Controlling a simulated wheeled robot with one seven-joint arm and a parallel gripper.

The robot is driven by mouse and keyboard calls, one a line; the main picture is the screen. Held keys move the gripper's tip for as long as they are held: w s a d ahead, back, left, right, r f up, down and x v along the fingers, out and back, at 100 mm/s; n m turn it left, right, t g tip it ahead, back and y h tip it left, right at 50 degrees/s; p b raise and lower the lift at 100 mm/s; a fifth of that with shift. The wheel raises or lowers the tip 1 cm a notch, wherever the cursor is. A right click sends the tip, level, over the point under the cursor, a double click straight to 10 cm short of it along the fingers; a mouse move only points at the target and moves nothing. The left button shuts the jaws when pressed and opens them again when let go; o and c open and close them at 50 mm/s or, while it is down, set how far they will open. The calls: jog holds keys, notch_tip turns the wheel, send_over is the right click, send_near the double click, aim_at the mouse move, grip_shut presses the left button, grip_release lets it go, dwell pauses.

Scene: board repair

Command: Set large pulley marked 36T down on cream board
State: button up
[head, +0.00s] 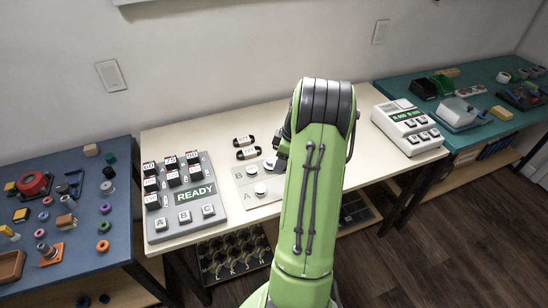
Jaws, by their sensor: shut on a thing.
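The cream board (241,186) lies on the cream table, left of my green arm. Only a dark edge of my gripper (281,161) shows, over the right side of the board. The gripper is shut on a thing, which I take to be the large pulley. My arm hides the fingertips and nearly all of what they hold. I cannot read a 36T mark, and cannot tell whether the held thing touches the board.
A grey panel (208,214) reading READY stands left of the board. Two dark labelled pieces (246,147) lie behind it. A white keyed device (411,128) stands at the table's right. A blue table (85,265) with small parts is at left, a teal one (470,86) at right.

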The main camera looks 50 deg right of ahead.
aim_at(278, 185)
notch_tip(278, 185, down, 9)
jog(key=b, duration=0.6)
jog(key=shift+r, duration=0.2)
jog(key=shift+f+b, duration=0.35)
jog(key=shift+f, duration=0.1)
jog(key=o, duration=1.1)
jog(key=p+v, duration=0.5)
jog(key=v, duration=1)
jog(key=shift+d+r, duration=0.15)
jog(key=shift+r, duration=0.2)
